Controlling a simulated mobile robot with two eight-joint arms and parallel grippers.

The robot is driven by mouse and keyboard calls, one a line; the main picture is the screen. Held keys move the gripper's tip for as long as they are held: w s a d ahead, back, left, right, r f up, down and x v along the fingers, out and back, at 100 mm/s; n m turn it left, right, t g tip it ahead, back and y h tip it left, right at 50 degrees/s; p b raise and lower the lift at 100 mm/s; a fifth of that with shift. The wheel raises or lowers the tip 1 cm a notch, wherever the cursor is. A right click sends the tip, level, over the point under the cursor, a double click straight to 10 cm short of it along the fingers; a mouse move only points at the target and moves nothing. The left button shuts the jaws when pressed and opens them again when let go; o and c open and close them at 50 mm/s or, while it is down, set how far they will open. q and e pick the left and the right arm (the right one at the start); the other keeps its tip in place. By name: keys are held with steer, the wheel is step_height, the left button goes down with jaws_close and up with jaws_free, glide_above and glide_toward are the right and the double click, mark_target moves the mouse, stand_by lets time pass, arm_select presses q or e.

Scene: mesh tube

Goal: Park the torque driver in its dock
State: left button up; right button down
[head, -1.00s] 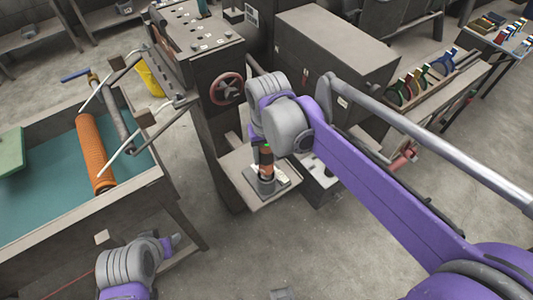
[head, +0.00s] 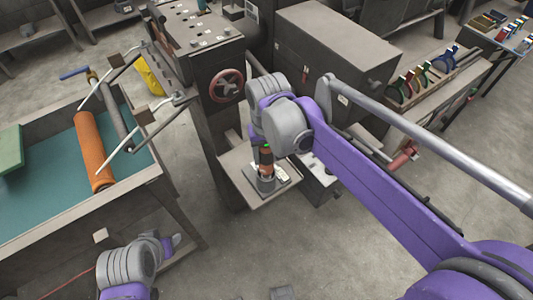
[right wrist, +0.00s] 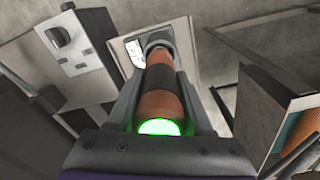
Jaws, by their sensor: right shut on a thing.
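The torque driver (head: 266,162) is an orange and black cylinder with a green glowing ring. It stands roughly upright over the small shelf in the head view. In the right wrist view the driver (right wrist: 156,88) lies between the two fingers of my right gripper (right wrist: 160,95), which is shut on it. Its far end meets the grey round cup of the dock (head: 265,185); the cup's rim (right wrist: 158,46) shows around that end. I cannot tell how deep it sits. My left gripper (head: 171,243) is at the lower left, away from the driver; its jaws are unclear.
The dock's shelf (head: 235,172) juts from a grey machine with a red handwheel (head: 226,86). A bench with a teal top (head: 55,195) and an orange mesh tube (head: 95,150) stands at left. A large grey cabinet (head: 335,45) is behind.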

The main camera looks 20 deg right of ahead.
steer(key=shift+f+b, duration=1.1)
steer(key=shift+f, duration=0.8)
stand_by(1.4)
steer(key=shift+c, duration=1.1)
jaws_free()
steer(key=r, duration=1.1)
steer(key=shift+s+p, duration=0.25)
steer(key=shift+p, duration=0.15)
steer(key=shift+f, duration=0.1)
